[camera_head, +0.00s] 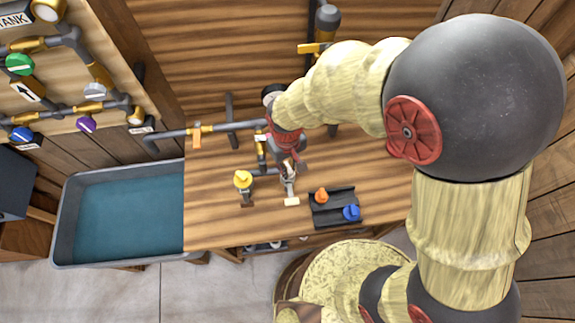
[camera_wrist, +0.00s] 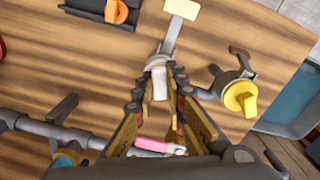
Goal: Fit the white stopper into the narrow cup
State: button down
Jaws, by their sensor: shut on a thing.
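My gripper (camera_wrist: 159,84) is shut on a small white piece, which I take for the white stopper (camera_wrist: 158,78). In the head view my gripper (camera_head: 288,170) is above the middle of the wooden bench. A grey fitting (camera_wrist: 168,42) with a cream tag (camera_wrist: 183,8) lies right at the fingertips. It may be the narrow cup, but the fingers and stopper hide its opening. I cannot tell whether the stopper is inside it or above it. The cream tag also shows in the head view (camera_head: 291,201).
A yellow stopper (camera_head: 243,180) sits on a grey fitting to the left. A dark tray (camera_head: 334,221) holds an orange stopper (camera_head: 321,196) and a blue one (camera_head: 352,212). Grey pipes (camera_wrist: 50,130) run close beside my gripper. A water basin (camera_head: 120,264) adjoins the bench.

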jog(key=shift+f+b, duration=0.35)
jog(key=shift+f, duration=0.2)
dwell(0.6)
jog(key=c, duration=1.8)
grip_release()
jog(key=shift+o, duration=0.3)
notch_tip(320, 180, up, 12)
jog(key=shift+s, duration=0.1)
